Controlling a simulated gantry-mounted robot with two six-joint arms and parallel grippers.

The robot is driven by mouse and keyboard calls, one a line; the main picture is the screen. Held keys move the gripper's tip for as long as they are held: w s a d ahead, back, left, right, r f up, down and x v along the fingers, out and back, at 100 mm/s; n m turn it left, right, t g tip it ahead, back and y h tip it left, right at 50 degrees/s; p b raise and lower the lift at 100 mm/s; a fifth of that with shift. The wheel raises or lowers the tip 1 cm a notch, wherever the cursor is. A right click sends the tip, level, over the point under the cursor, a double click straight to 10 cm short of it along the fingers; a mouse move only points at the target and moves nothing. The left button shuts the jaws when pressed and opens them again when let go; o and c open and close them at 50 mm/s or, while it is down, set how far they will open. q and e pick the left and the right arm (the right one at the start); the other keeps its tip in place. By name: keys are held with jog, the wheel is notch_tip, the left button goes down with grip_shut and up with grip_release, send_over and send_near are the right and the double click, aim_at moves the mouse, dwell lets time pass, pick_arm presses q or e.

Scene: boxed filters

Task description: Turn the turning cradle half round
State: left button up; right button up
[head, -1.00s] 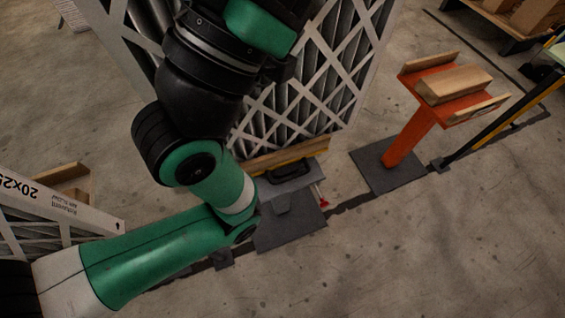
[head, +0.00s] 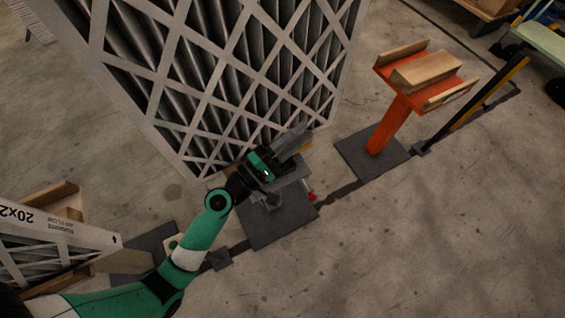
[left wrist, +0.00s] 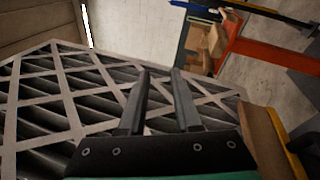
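The turning cradle stands on a dark base plate (head: 285,226) in the head view, with a small red part (head: 311,197) at its side. A large pleated filter with a white lattice face (head: 235,62) stands upright on it. In the left wrist view, the cradle's wooden edge (left wrist: 264,140) and a black handle with yellow beside it (left wrist: 303,143) show at lower right. My left gripper (head: 299,138) is in front of the filter's lower edge, above the cradle. Its two fingers (left wrist: 161,72) are apart with nothing seen between them. My right gripper is not in view.
An orange stand (head: 388,125) with wooden rails and a block is right of the cradle. A yellow-black post (head: 483,98) stands beyond it. The concrete floor at lower right is clear.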

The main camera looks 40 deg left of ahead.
pick_arm(q)
jog(key=s+a+f+n+g+y+p, duration=0.1)
jog(key=s+a+f+n+g+y, duration=0.15)
jog(key=s+f, duration=0.55)
jog(key=s+a+f+n+g+y+p, duration=0.1)
jog(key=s+f+n+g, duration=0.3)
jog(key=f, duration=0.7)
jog(key=shift+m+t, duration=0.65)
jog(key=shift+t, duration=0.2)
jog(key=b+x, duration=0.1)
jog(key=x, duration=0.9)
jog(key=shift+w+d+f+b, duration=0.15)
jog(key=shift+b, duration=0.2)
grip_shut()
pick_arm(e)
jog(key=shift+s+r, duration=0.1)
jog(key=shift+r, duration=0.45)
